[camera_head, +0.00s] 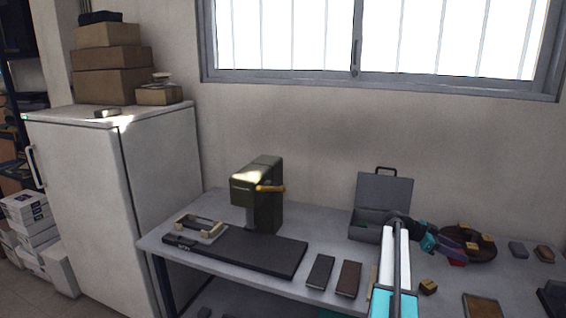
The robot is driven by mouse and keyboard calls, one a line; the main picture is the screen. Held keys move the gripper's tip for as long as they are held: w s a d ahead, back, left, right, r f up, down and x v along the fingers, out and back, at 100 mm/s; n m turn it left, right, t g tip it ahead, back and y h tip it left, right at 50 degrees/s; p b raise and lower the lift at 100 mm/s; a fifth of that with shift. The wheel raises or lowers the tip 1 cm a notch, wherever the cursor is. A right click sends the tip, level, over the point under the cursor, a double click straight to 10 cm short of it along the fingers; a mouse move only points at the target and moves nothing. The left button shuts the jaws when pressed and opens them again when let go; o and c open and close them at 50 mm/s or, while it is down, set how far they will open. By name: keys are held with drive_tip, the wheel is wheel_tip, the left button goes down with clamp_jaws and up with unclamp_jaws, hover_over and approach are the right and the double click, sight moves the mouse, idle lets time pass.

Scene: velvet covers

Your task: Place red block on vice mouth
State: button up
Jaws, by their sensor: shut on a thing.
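My gripper (455,254) is at the right of the table, small and partly hidden behind my own arm parts. It is shut on a small red block (457,262), of which only a little shows at the fingers. The vice (201,229) is a low, pale, frame-like device on the left end of the table, well left of my gripper. Its mouth faces up, and the fine shape of its jaws is too small to tell.
A dark green drill press (266,205) with a yellow handle stands behind a long black case (255,252). An open grey toolbox (380,208) stands left of my gripper. Dark flat blocks (320,270) lie near the table's front edge. A white fridge (75,170) stands at the left.

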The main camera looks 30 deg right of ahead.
drive_tip(key=w+a+r+n+t+h, duration=0.2)
drive_tip(key=w+a+r+n+t, duration=0.15)
drive_tip(key=w+a, duration=1.25)
drive_tip(key=w+a+r+n+t+h, duration=0.15)
drive_tip(key=w+a+n+t, duration=0.35)
drive_tip(key=w+a, duration=1.1)
drive_tip(key=w+a+r+n+t+y, duration=0.1)
drive_tip(key=w+a+n+t, duration=0.25)
drive_tip(key=a, duration=0.75)
drive_tip(key=w+a+r+n+t+y, duration=0.1)
drive_tip(key=w+a+n+t, duration=0.3)
drive_tip(key=a, duration=0.7)
drive_tip(key=a+r+n+t+y, duration=0.2)
drive_tip(key=a+n+y, duration=0.1)
drive_tip(key=a, duration=0.4)
drive_tip(key=w+a+r+n+t+y, duration=0.1)
drive_tip(key=a+r+n+t+y, duration=0.1)
drive_tip(key=a, duration=0.6)
drive_tip(key=w+a+r+n+t+y, duration=0.1)
drive_tip(key=a+r+n+y, duration=0.3)
drive_tip(key=a, duration=0.4)
drive_tip(key=shift+w+n+t+y, duration=0.25)
drive_tip(key=shift+n+t+y, duration=0.55)
drive_tip(key=shift+y, duration=0.55)
